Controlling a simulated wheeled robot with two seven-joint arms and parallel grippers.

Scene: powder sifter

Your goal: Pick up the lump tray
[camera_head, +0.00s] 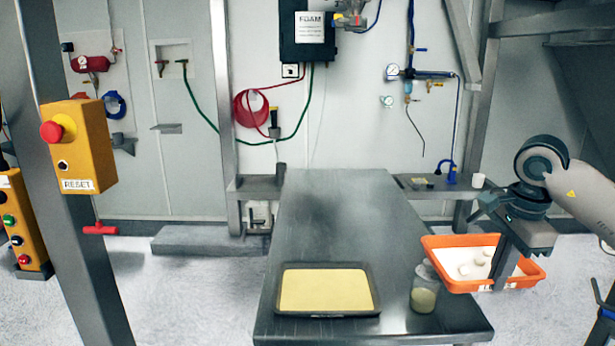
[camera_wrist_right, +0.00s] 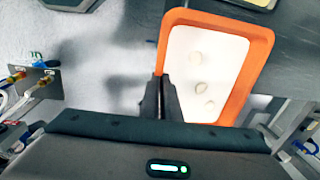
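The lump tray (camera_head: 443,283) is an orange, rectangular open tray with a white inside and several pale lumps. It is at the right of the steel table in the head view. It also shows in the wrist view (camera_wrist_right: 262,70), with three lumps visible. My right gripper (camera_head: 496,284) reaches down over its front wall from the right. In the wrist view its two dark fingers (camera_wrist_right: 161,92) are close together with the tray's orange wall between them, so it looks shut on the wall. What supports the tray underneath is hidden. My left gripper is not in view.
The steel table (camera_head: 335,225) holds a dark tray of yellow powder (camera_head: 326,290) and a jar (camera_head: 424,290) near its front right corner. A yellow reset box (camera_head: 80,145) on a post is at left. A side shelf (camera_head: 432,184) is behind the orange tray.

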